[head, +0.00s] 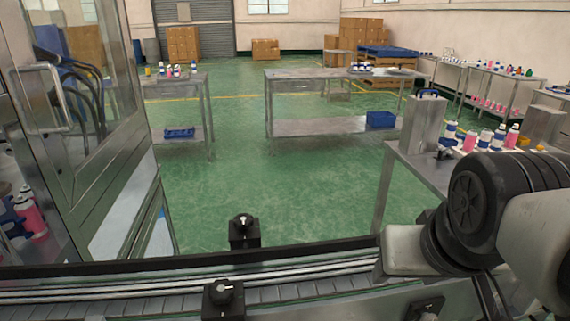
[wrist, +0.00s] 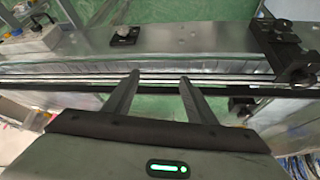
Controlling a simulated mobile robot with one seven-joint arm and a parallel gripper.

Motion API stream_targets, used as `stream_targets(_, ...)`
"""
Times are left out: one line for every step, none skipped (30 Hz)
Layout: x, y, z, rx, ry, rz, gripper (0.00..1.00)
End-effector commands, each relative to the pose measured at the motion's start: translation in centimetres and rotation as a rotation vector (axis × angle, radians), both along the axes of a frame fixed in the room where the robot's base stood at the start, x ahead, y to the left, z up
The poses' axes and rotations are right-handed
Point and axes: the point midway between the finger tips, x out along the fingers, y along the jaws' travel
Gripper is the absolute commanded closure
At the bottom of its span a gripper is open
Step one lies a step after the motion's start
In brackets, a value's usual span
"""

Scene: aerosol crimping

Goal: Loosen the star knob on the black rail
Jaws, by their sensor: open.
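The black rail (head: 190,258) crosses the lower head view above a conveyor. A black block with a round-topped knob (head: 242,222) stands at its far side, and a similar block with a knob (head: 223,293) at its near side. I cannot tell which is the star knob. In the wrist view the rail (wrist: 90,91) runs across behind my gripper (wrist: 159,76), whose two fingers are apart with nothing between them. A black bracket with a dark round knob (wrist: 304,69) is to the right of the fingers, apart from them. My gripper is not visible in the head view.
A glass-panelled metal door (head: 75,110) stands at the left. A steel table (head: 425,172) with bottles is at the right, partly hidden by my arm. Further tables (head: 325,125) stand behind, with open green floor (head: 300,190) between. A small black fitting (wrist: 125,36) sits on the steel surface.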

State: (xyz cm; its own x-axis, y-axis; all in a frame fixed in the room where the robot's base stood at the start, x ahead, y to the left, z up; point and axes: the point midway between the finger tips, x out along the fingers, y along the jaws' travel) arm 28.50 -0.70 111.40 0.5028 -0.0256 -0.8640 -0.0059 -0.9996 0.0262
Motion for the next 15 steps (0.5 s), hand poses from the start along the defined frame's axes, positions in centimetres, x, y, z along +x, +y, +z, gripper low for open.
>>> stream_targets(2.6,-0.9,1.4,-0.042,-0.048,-0.005,0.49)
stream_targets(4.0,-1.4,2.1,-0.064,-0.078,-0.006,0.49)
stream_targets(5.8,-2.0,3.1,-0.094,-0.121,-0.004,0.49)
stream_targets(7.2,-2.3,3.8,-0.115,-0.152,0.000,0.49)
stream_targets(8.7,-2.6,4.6,-0.136,-0.185,0.005,0.49)
stream_targets(10.7,-3.0,5.7,-0.164,-0.232,0.015,0.49)
stream_targets(12.2,-3.2,6.5,-0.185,-0.265,0.024,0.49)
stream_targets(13.8,-3.3,7.4,-0.205,-0.303,0.038,0.49)
stream_targets(16.1,-3.4,8.6,-0.231,-0.354,0.059,0.49)
stream_targets(17.8,-3.3,9.5,-0.250,-0.393,0.079,0.49)
stream_targets(19.7,-3.1,10.4,-0.266,-0.436,0.102,0.49)
stream_targets(22.3,-2.7,11.7,-0.288,-0.496,0.142,0.49)
stream_targets(24.3,-2.1,12.6,-0.300,-0.544,0.179,0.49)
stream_targets(26.5,-1.4,13.5,-0.309,-0.594,0.221,0.49)
stream_targets(29.3,0.0,14.4,-0.315,-0.662,0.290,0.49)
